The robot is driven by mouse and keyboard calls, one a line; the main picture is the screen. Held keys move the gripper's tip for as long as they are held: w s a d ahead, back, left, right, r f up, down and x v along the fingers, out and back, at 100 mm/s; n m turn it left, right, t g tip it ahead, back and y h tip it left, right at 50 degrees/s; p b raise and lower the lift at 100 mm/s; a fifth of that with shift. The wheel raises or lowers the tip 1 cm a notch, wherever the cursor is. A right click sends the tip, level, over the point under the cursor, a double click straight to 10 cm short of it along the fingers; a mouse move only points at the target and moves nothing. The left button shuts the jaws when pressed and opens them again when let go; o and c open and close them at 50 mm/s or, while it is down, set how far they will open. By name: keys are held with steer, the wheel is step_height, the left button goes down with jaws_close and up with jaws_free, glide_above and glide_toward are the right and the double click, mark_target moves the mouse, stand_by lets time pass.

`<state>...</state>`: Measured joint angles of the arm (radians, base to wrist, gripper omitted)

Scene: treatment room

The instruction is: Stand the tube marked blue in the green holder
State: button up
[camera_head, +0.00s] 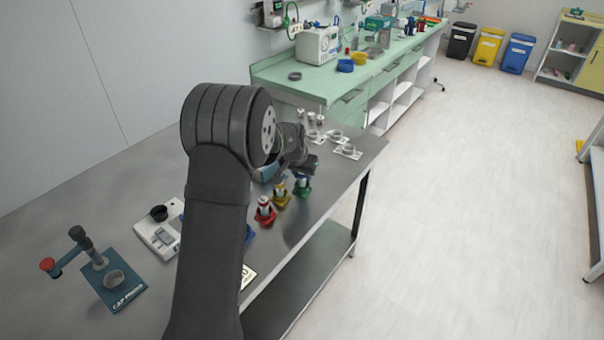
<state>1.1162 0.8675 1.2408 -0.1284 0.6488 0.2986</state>
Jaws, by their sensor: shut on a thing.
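The green holder (303,188) stands near the right edge of the steel table, at the end of a row of coloured holders. My gripper (299,171) is just above and beside it, small and partly hidden by my own wrist. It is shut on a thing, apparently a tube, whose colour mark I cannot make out. I cannot tell whether the held thing touches the green holder or is inside it.
The yellow holder (280,197) and red holder (264,214) stand close to the left. A blue piece (249,235) is mostly behind my arm. White plates with rings (348,151) lie behind. A scale (158,236) and cap press (112,287) stand left.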

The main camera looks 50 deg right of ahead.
steer(key=shift+f, duration=0.45)
steer(key=o, duration=0.8)
steer(key=shift+c, duration=0.2)
steer(key=shift+r, duration=0.1)
steer(key=v, duration=1)
steer(key=shift+a+r, duration=0.2)
steer(key=shift+r, duration=0.15)
steer(key=x, duration=0.9)
